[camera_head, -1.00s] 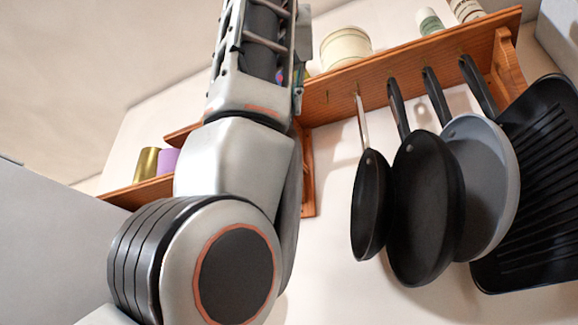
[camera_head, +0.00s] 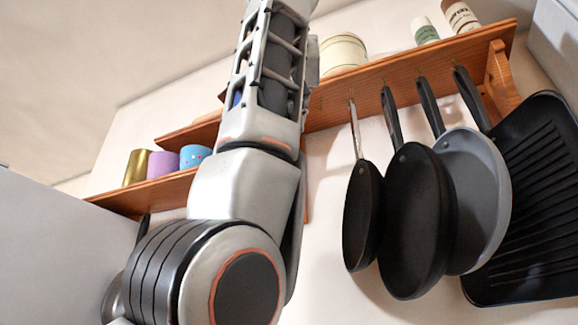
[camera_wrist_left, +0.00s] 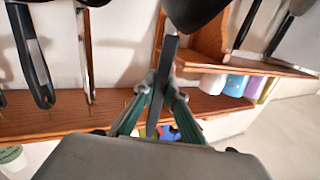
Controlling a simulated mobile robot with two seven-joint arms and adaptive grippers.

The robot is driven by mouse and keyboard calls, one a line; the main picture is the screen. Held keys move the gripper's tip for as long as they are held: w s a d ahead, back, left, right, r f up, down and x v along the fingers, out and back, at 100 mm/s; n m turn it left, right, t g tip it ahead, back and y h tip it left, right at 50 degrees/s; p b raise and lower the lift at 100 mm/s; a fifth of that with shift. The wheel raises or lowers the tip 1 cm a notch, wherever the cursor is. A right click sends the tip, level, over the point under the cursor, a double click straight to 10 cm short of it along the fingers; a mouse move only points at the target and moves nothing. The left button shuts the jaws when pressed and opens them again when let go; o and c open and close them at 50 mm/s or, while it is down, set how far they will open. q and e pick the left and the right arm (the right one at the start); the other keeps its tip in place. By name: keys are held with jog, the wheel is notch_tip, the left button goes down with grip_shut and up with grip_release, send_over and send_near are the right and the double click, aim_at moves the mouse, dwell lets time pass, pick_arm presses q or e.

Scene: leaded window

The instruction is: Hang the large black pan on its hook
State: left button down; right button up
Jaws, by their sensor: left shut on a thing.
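In the left wrist view, my left gripper (camera_wrist_left: 158,98) is shut on the dark handle (camera_wrist_left: 168,60) of a black pan. The pan's black body (camera_wrist_left: 197,10) shows only in part at the top edge. The handle's end overlaps the wooden shelf board (camera_wrist_left: 50,120) in the picture; I cannot tell whether it touches. The hook for this pan is not clearly visible. In the head view, my own arm hides the left gripper and the held pan. My right gripper is in neither current view.
In the head view, a small black pan (camera_head: 362,215), a larger black pan (camera_head: 415,220), a grey pan (camera_head: 485,190) and a ribbed black griddle (camera_head: 535,200) hang under the shelf at right. A lower shelf (camera_head: 150,192) at left holds a gold cup (camera_head: 137,167), a purple cup (camera_head: 162,164) and a blue cup (camera_head: 194,155).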

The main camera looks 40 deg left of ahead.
pick_arm(q)
jog(key=shift+w+a+r, duration=0.15)
jog(key=shift+w+r, duration=0.1)
jog(key=shift+w, duration=0.3)
jog(key=w+p, duration=0.3)
jog(key=w, duration=0.6)
jog(key=shift+d+f, duration=0.2)
dwell(0.8)
dwell(0.4)
dwell(0.3)
jog(key=c, duration=2)
grip_release()
